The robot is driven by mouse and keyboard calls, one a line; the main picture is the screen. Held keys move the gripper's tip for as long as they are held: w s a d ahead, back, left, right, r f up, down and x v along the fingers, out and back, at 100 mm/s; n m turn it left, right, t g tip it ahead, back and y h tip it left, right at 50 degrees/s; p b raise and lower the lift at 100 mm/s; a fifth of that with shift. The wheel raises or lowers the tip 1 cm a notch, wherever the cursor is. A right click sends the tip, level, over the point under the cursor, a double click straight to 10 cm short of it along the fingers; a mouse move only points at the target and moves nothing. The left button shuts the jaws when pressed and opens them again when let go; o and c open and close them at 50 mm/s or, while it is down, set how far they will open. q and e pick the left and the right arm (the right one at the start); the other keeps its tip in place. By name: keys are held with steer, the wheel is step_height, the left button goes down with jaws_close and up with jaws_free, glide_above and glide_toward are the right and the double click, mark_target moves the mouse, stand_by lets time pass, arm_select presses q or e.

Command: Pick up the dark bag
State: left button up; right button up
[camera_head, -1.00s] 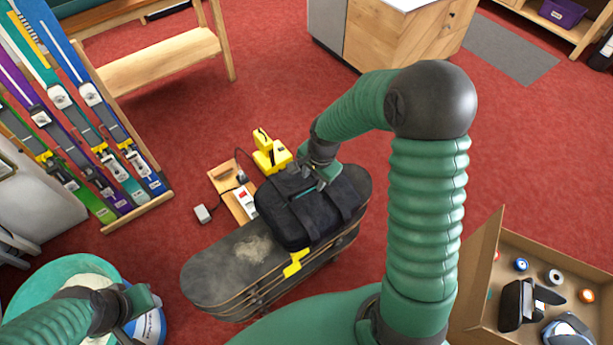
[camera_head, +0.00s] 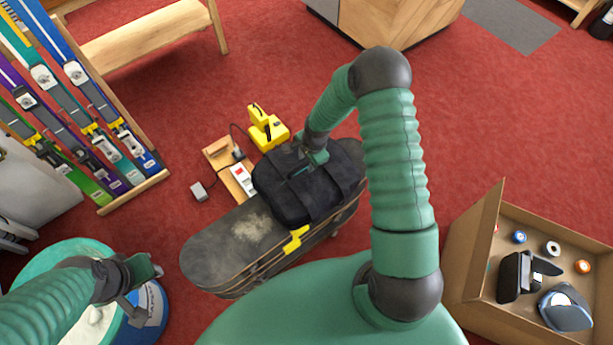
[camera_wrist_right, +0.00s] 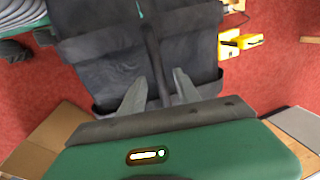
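The dark bag (camera_head: 290,195) lies on top of a stack of skateboards (camera_head: 225,245) in the head view. My right gripper (camera_head: 308,172) is down at the top of the bag. In the right wrist view, the bag (camera_wrist_right: 100,65) fills the upper middle, and its dark handle strap (camera_wrist_right: 152,50) runs between the two fingers of my right gripper (camera_wrist_right: 159,78). The fingers stand apart with gaps beside the strap, so it is open around the strap. My left gripper (camera_head: 142,285) is at the lower left over a round teal-rimmed bin, away from the bag; its fingers are unclear.
A yellow tool (camera_head: 268,132) and a wooden board (camera_head: 228,165) with a small white device lie beyond the stack. A ski rack (camera_head: 75,110) stands at the left. An open cardboard box (camera_head: 470,245) holding several items is at the right. Red carpet is clear between.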

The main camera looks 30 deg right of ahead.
steer(key=shift+w+a+f, duration=0.15)
steer(key=shift+f, duration=0.35)
steer(key=shift+w+a+f, duration=0.15)
steer(key=shift+f, duration=0.3)
steer(key=shift+d, duration=0.15)
steer(key=c, duration=0.5)
jaws_close()
